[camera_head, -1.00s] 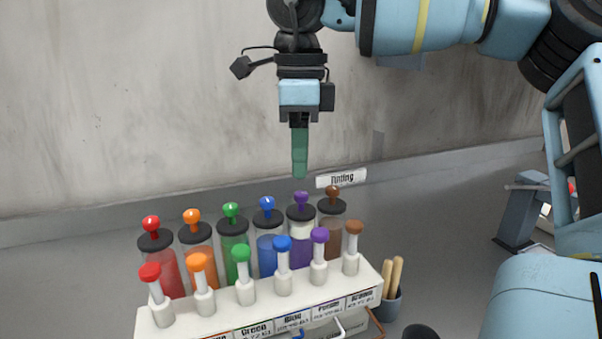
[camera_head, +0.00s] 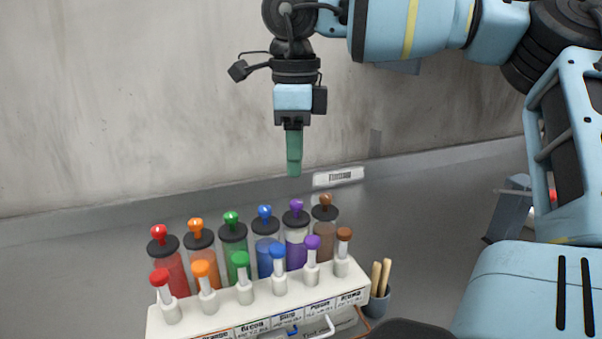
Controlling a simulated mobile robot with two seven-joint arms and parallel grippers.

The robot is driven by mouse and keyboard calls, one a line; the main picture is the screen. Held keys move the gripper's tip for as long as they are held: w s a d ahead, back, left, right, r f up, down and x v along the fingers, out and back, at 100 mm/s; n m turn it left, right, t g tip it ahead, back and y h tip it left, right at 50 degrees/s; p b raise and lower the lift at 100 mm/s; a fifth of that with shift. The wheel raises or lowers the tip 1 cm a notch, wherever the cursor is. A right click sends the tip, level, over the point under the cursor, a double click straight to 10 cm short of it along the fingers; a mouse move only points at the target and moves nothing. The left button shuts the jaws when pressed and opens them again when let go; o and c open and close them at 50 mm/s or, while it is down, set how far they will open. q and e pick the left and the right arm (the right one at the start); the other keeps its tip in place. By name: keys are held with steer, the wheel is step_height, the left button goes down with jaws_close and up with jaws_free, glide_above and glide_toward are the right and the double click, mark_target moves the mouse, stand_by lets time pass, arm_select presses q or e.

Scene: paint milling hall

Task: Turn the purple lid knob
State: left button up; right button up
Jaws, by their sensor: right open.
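The purple lid knob (camera_head: 296,205) stands on the black lid of the clear canister with purple paint (camera_head: 296,252), in the back row. My right gripper (camera_head: 294,168) points down above the back row, its green fingers apart from the knob and a little above it in the picture. The fingers are seen edge-on, so the gap between them hardly shows; nothing is seen held in them. A second purple knob (camera_head: 312,243) tops a white dispenser in the front row. My left gripper is out of the view.
Red (camera_head: 158,232), orange, green, blue (camera_head: 265,213) and brown (camera_head: 325,201) knobs stand close beside the purple one. The white labelled rack (camera_head: 235,312) is in front. A cup with wooden sticks (camera_head: 379,302) stands right of it. A wall is behind.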

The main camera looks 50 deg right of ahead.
mark_target(296, 201)
steer(key=shift+f, duration=4.05)
jaws_close()
